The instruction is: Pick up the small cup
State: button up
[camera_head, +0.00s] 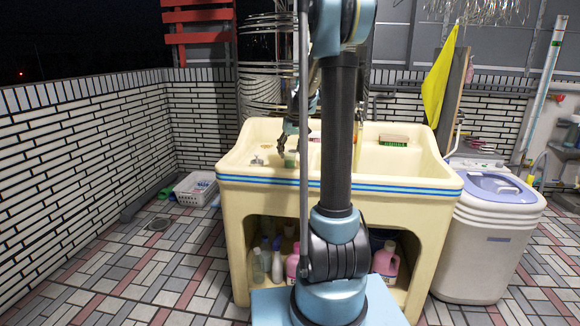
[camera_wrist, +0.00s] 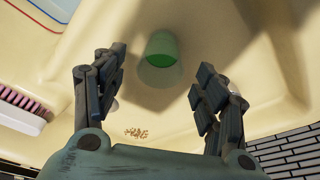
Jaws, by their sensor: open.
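The small cup (camera_wrist: 160,52) is green and translucent. In the wrist view it stands on the cream surface of the sink, ahead of and between my gripper's fingers (camera_wrist: 160,68). The fingers are spread wide, with nothing between their pads that I can see touching them. In the head view my gripper (camera_head: 291,141) hangs pointing down over the left part of the cream sink (camera_head: 235,165), just above the green cup (camera_head: 290,160). My own arm hides part of the sink there.
Bottles (camera_head: 385,262) stand under the sink. A white washing tub (camera_head: 490,235) is at right, a basket (camera_head: 195,188) at left. Wire hangers (camera_head: 480,10) hang above.

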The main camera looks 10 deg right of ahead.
aim_at(290, 160)
jog(key=shift+x, duration=2.6)
jog(key=shift+s+d, duration=0.1)
jog(key=shift+s, duration=0.1)
jog(key=c, duration=1.2)
